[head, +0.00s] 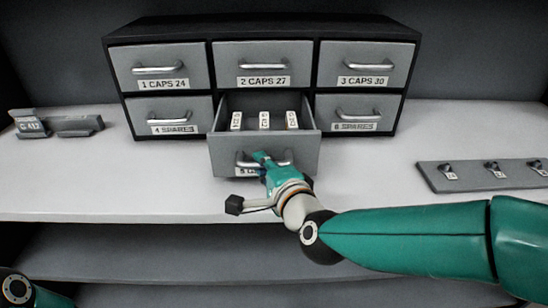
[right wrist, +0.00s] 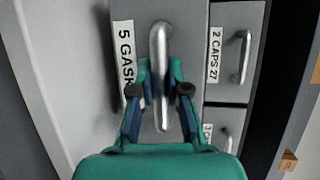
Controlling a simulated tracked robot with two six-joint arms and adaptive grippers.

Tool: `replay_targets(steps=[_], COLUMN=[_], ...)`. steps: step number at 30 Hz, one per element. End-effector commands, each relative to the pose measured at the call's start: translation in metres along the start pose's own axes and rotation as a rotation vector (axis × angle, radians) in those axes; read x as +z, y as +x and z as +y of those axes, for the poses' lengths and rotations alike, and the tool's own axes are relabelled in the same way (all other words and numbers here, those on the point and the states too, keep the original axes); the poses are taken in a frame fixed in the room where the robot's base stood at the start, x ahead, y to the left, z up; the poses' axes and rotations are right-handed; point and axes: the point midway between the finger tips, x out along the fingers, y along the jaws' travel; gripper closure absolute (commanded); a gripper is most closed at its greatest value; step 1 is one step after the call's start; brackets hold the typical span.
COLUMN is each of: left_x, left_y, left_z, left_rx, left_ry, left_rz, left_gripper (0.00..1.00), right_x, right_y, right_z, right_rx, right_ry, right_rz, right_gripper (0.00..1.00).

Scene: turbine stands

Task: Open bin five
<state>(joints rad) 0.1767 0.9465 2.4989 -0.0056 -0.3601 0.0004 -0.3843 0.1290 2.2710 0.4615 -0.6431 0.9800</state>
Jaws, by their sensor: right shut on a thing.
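Bin five (head: 302,148) is the lower middle drawer of the dark cabinet, pulled out toward me. Several small white labelled pieces (head: 264,120) show inside it. Its label, partly hidden in the head view, reads "5 GASK" in the right wrist view (right wrist: 126,58). My right gripper (head: 262,160) is at the drawer front, shut on the metal handle of bin five (right wrist: 160,45), with one finger on each side of the bar. My left gripper is out of view; only part of my left arm shows at the lower left.
The other drawers, such as 2 caps 27 (head: 262,55) and 6 spares (head: 378,112), are shut. A grey holder (head: 75,125) is at the left and a strip with dark hooks (head: 470,182) at the right. The shelf before the cabinet is otherwise mostly clear.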

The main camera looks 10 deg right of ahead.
Motion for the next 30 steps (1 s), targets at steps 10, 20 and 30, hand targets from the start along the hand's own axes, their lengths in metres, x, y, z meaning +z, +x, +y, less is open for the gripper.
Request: replay_targets(steps=[10,20,30], left_x=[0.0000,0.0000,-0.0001], left_y=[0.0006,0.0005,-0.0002], left_z=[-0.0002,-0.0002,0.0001], left_rx=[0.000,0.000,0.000], left_ry=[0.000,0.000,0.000], left_rz=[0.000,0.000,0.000], left_gripper=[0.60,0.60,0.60], right_x=[0.0054,0.0053,0.0051], right_y=[-0.0012,-0.0008,-0.0106], right_z=[0.0058,0.0034,0.0006], right_rx=[0.014,0.008,0.002], right_ry=[-0.003,-0.003,-0.003], right_rz=[-0.013,-0.012,-0.012], right_gripper=[1.00,0.59,0.59])
